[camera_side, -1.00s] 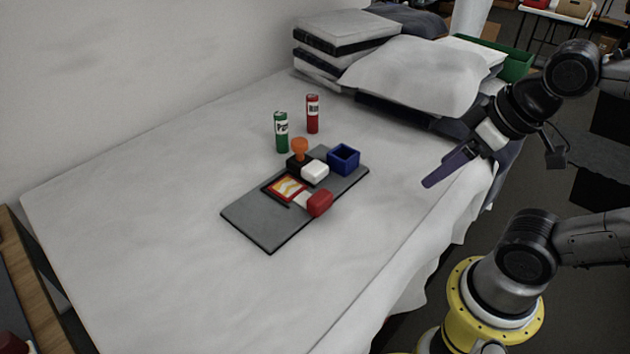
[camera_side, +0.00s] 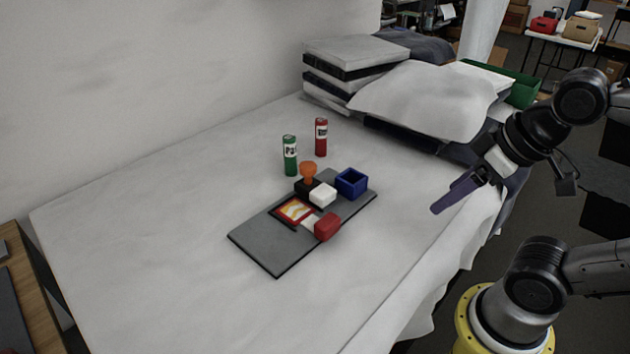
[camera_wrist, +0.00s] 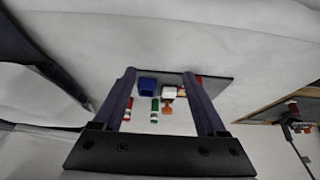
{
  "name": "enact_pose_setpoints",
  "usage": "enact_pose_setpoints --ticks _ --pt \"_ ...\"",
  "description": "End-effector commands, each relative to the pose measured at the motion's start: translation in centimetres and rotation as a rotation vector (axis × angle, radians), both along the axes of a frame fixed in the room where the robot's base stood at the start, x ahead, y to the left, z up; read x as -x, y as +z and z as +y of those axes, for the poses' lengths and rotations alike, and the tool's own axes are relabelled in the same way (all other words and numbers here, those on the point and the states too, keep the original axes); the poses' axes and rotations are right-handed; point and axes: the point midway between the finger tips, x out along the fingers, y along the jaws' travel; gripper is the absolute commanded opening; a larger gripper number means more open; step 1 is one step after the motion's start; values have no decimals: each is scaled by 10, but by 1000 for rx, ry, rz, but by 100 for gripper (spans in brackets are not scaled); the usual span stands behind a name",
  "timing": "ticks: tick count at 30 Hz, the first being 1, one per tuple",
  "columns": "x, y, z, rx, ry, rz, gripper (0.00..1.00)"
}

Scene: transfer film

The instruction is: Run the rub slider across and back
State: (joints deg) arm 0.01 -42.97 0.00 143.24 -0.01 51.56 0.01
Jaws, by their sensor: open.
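A flat grey board (camera_side: 262,248) lies on the white-covered table. On it, a framed red, orange and yellow picture (camera_side: 295,209) sits near the middle. A red block with a white end (camera_side: 327,227) lies at the picture's right edge; it may be the rub slider, but I cannot tell. A white block (camera_side: 322,195) and an orange-knobbed black stamp (camera_side: 308,174) stand behind the picture. My gripper (camera_side: 437,209) is open and empty, right of the board and apart from it. In the wrist view its fingers (camera_wrist: 160,74) stand apart, with the board's things beyond them.
A blue open box (camera_side: 351,183) stands on the board's right end. A green tube (camera_side: 290,156) and a red tube (camera_side: 321,138) stand upright behind the board. A pillow (camera_side: 430,100) and stacked folded bedding (camera_side: 355,55) fill the table's back right. The table left of the board is clear.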

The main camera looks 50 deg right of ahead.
Motion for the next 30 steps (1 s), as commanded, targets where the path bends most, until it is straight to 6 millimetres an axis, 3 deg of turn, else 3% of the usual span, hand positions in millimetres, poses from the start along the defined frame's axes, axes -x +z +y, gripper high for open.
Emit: enact_pose_setpoints --ticks 14,17,23,30 --pt "7 3 0 40 79 36 74" --pt "1 30 0 80 158 40 74" --pt "-35 88 2 148 328 105 74" --pt "-104 141 9 203 531 214 74"
